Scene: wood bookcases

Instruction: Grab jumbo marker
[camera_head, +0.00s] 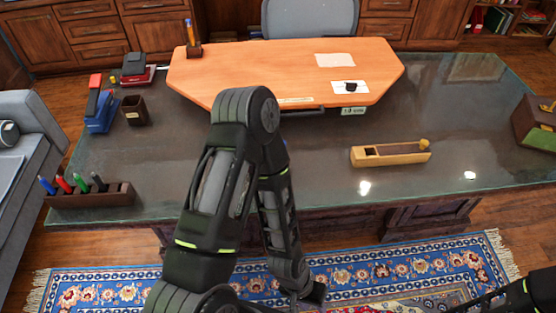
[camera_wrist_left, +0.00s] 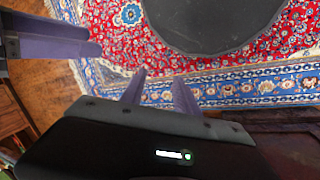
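Several thick markers stand tilted in a dark wooden holder (camera_head: 115,196) at the desk's front left in the head view. They are a blue marker (camera_head: 47,185), a red marker (camera_head: 64,184), a green marker (camera_head: 80,182) and a black marker (camera_head: 98,182). I cannot tell which is the jumbo marker. My left arm rises mid-picture and bends down in front of the desk, far right of the holder. In the left wrist view my left gripper (camera_wrist_left: 160,92) has two fingers apart with nothing between them. My right gripper's fingertips do not show clearly.
The glass-topped desk (camera_head: 310,165) carries a wooden board (camera_head: 270,70), a dark cup (camera_head: 135,110), a blue stapler-like item (camera_head: 101,118) and a wooden plane (camera_head: 391,154). A grey sofa (camera_head: 35,145) stands left. The desktop right of the holder is clear.

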